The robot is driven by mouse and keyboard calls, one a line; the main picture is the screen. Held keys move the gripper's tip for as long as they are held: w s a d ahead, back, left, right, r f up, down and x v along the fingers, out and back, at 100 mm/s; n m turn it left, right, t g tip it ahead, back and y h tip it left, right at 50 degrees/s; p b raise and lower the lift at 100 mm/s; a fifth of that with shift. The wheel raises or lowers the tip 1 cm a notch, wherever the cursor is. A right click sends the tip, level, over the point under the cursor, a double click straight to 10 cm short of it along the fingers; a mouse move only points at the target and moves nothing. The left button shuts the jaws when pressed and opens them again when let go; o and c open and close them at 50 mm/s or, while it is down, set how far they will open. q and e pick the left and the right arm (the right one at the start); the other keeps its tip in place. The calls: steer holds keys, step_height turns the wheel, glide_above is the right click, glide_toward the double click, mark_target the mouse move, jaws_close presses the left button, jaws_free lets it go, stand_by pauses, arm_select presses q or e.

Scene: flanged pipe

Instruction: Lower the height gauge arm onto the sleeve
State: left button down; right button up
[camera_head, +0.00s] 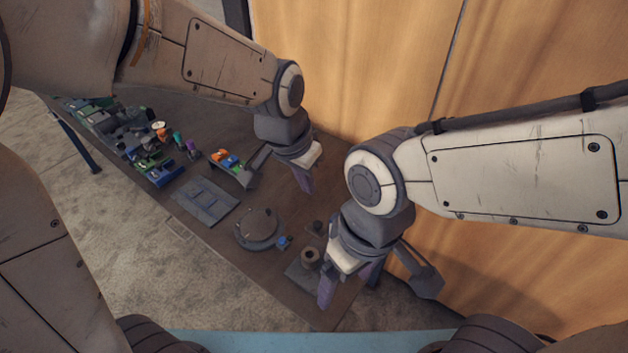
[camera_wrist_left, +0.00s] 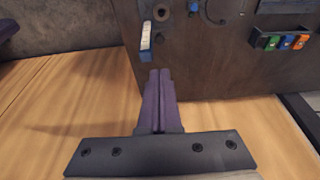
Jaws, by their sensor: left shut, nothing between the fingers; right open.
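My right gripper (camera_head: 345,285) is open beside the sleeve, purple fingers apart. My left gripper (camera_head: 305,180) is shut and empty, over the table's far edge (camera_wrist_left: 160,75).
A round flanged part (camera_head: 258,228) with a blue piece (camera_head: 284,241) lies left of the sleeve. Beyond are a flat grey plate (camera_head: 206,199), a bin of coloured parts (camera_head: 229,163) and several cluttered items (camera_head: 130,140). A wooden wall (camera_head: 340,60) stands behind the table.

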mark_target(318, 223)
arm_select(q)
steer(key=x, duration=0.9)
steer(key=s+p+x, duration=0.1)
steer(key=x, duration=0.3)
steer(key=shift+w+a+f, duration=0.15)
steer(key=shift+a+f, duration=0.05)
steer(key=shift+f, duration=0.3)
step_height(318, 223, down, 9)
steer(key=b, duration=0.9)
